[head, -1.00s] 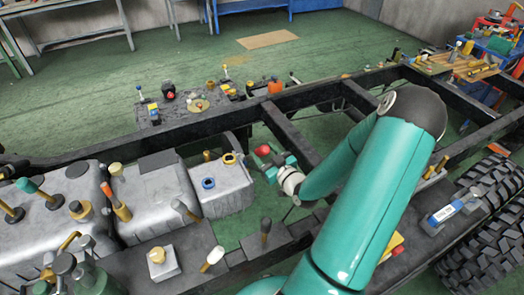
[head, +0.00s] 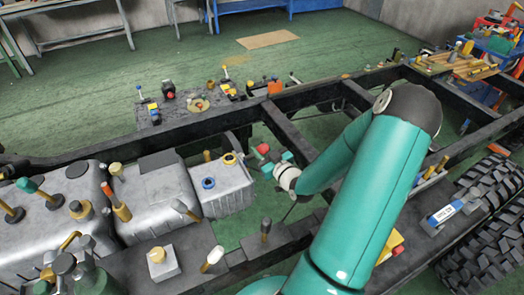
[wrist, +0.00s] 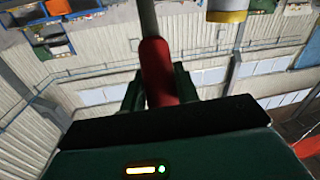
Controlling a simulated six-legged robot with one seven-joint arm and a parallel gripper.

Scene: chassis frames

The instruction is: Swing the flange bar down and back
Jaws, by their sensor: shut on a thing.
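In the wrist view, a bar with a red grip (wrist: 158,72) and a grey rod (wrist: 148,18) stands between the two dark green fingers of my gripper (wrist: 158,88). The fingers are shut on the red grip. The grip's lower end is hidden behind the gripper body. In the head view, my gripper (head: 268,161) is small, beside the grey tank with the blue and yellow rings, and the red grip (head: 263,149) shows at its tip. The bar's pivot and flange cannot be made out.
The grey tank (head: 222,190) stands just left of my gripper. Dark chassis rails (head: 290,133) run behind and to the right. Several upright handles, including a dark one (head: 265,229), stand on the near rail. A large tyre (head: 485,210) is at the right. Green floor shows between the rails.

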